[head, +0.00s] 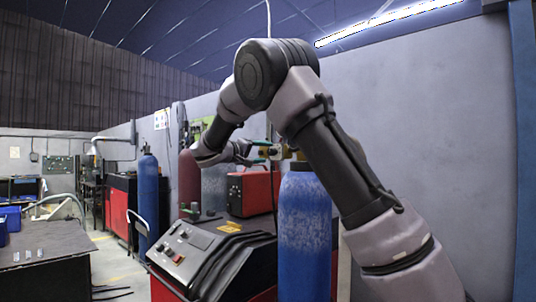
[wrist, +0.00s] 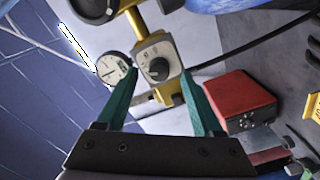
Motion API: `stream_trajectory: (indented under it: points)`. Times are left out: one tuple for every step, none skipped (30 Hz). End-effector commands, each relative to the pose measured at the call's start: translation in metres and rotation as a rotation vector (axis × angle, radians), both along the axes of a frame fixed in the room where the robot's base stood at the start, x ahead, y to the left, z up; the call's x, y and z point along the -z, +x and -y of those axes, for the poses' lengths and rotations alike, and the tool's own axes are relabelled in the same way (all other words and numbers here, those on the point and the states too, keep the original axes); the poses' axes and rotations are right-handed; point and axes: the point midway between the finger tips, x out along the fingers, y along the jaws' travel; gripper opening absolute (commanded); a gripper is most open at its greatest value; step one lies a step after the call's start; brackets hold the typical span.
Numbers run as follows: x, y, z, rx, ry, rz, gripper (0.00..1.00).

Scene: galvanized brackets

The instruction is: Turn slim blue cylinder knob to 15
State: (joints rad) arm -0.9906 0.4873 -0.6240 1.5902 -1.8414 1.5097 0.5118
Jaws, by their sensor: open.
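The regulator knob (wrist: 158,69) is small, dark and round, on a pale plate with markings too small to read. The plate sits on a brass-coloured regulator (wrist: 136,22), which shows beside a white round gauge (wrist: 112,68) in the wrist view. In the head view the regulator (head: 281,153) is small, above the blue cylinder (head: 305,225). The blue cylinder's edge (wrist: 218,4) shows at the top of the wrist view. My gripper (wrist: 159,76) is open, with green fingers on either side of the knob in the picture. It also shows in the head view (head: 263,151). I cannot tell whether it touches.
A red box (head: 252,193) stands on a dark bench behind the blue cylinder. A sloped control panel (head: 183,245) is in front. Another blue cylinder (head: 148,200) stands farther back. A dark hose (wrist: 245,43) runs right from the regulator. A grey wall (head: 430,120) is behind.

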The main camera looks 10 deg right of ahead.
Motion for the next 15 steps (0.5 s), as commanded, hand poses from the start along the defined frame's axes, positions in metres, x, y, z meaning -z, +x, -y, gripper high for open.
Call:
stream_trajectory:
  points:
    - [0.0, -0.007, -0.011, -0.004, 0.001, 0.001, 0.68]
    - [0.0, -0.01, -0.017, -0.005, 0.0, 0.0, 0.68]
    - [0.0, -0.016, -0.023, -0.004, 0.0, 0.0, 0.68]
    - [0.0, -0.019, -0.028, -0.004, 0.0, 0.0, 0.68]
    - [0.0, -0.023, -0.033, -0.004, 0.001, 0.001, 0.68]
    - [0.0, -0.027, -0.038, -0.004, 0.001, 0.001, 0.68]
    - [0.0, -0.03, -0.043, -0.004, 0.0, 0.0, 0.68]
    - [0.0, -0.033, -0.046, -0.002, 0.0, 0.0, 0.68]
    - [0.0, -0.036, -0.05, -0.002, 0.0, 0.0, 0.68]
    - [0.0, -0.038, -0.053, -0.002, 0.0, 0.0, 0.68]
    - [0.0, -0.04, -0.056, -0.001, 0.001, 0.001, 0.68]
    - [0.0, -0.042, -0.058, -0.001, 0.0, 0.001, 0.68]
    - [0.0, -0.043, -0.06, 0.0, 0.0, 0.0, 0.68]
    - [0.0, -0.044, -0.061, 0.0, 0.0, 0.0, 0.68]
    - [0.0, -0.045, -0.062, 0.0, 0.0, 0.0, 0.68]
